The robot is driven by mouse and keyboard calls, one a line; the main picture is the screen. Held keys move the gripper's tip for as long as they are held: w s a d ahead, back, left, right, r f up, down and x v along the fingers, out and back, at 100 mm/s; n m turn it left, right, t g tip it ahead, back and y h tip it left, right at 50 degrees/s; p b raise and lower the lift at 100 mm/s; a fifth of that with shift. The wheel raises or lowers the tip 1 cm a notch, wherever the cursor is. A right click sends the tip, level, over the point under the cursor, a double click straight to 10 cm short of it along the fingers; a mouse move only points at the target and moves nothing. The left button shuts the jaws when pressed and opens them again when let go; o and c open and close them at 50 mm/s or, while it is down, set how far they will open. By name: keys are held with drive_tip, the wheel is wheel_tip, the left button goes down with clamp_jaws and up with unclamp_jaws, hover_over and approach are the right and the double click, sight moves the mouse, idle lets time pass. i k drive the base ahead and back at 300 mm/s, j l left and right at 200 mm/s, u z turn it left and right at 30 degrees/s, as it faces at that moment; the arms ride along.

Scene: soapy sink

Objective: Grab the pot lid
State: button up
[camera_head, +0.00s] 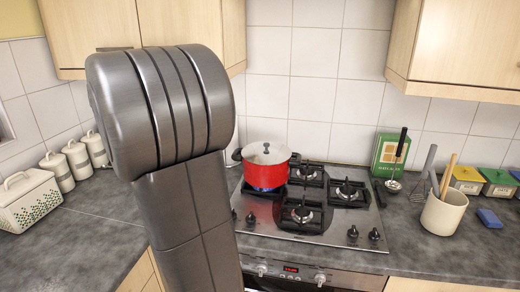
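A red pot (264,172) stands on the back left burner of the gas hob. Its top is a pale round surface with a small knob-like shape near the middle, which looks like a pot lid (257,155). The view is too small to be sure it is a lid and not the pot's inside. A dark handle shows at the pot's left, beside my arm. My arm's large grey links fill the left centre, left of the pot. My gripper is not in view.
A blue flame glows under the pot on the hob (270,222). Right of the hob are a green box (384,152), a ladle (394,180), a utensil crock (443,212) and a blue sponge (489,218). White canisters (77,158) and a patterned box (28,202) stand left. The front right counter is clear.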

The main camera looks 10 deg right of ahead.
sight(248, 154)
drive_tip(key=i+j+z, duration=0.2)
drive_tip(key=i, duration=0.2)
drive_tip(key=i+j+z, duration=0.2)
drive_tip(key=i, duration=0.2)
drive_tip(key=z, duration=1.15)
